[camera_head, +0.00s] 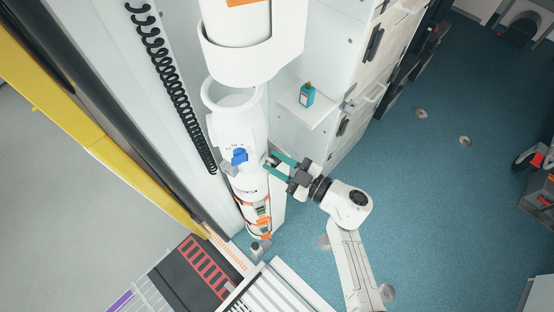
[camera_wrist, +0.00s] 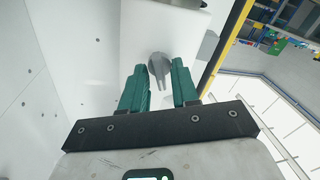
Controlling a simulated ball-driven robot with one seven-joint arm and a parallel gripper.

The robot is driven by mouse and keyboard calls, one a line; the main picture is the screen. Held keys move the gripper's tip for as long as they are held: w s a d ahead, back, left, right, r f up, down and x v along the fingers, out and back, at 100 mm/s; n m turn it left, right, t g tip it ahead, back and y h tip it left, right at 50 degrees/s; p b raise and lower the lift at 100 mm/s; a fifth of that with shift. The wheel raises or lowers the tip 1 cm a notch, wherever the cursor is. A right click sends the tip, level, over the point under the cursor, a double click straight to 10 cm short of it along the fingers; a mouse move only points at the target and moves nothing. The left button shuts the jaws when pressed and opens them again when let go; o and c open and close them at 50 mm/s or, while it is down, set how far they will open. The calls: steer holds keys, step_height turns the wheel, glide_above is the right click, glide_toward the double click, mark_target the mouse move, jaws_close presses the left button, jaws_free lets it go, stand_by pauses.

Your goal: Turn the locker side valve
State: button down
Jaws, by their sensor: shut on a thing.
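The side valve (camera_wrist: 159,66) is a small grey handle on the side of a white housing (camera_wrist: 147,27). In the wrist view it sits between the teal fingertips of my gripper (camera_wrist: 159,78). In the head view my gripper (camera_head: 271,166) reaches from the right to the side of the white cylindrical unit (camera_head: 226,128), and its fingers mostly hide the valve. The fingers are shut on the valve, with a gap between them about its width.
A blue knob (camera_head: 239,157) is on the unit's front, left of my gripper. A teal bottle (camera_head: 307,95) stands on a small white shelf (camera_head: 300,111) above. A black coiled cord (camera_head: 168,78) hangs at left. Blue floor (camera_head: 430,220) is open at right.

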steer(key=c, duration=1.2)
jaws_free()
steer(key=v, duration=1.1)
steer(key=shift+a, duration=0.1)
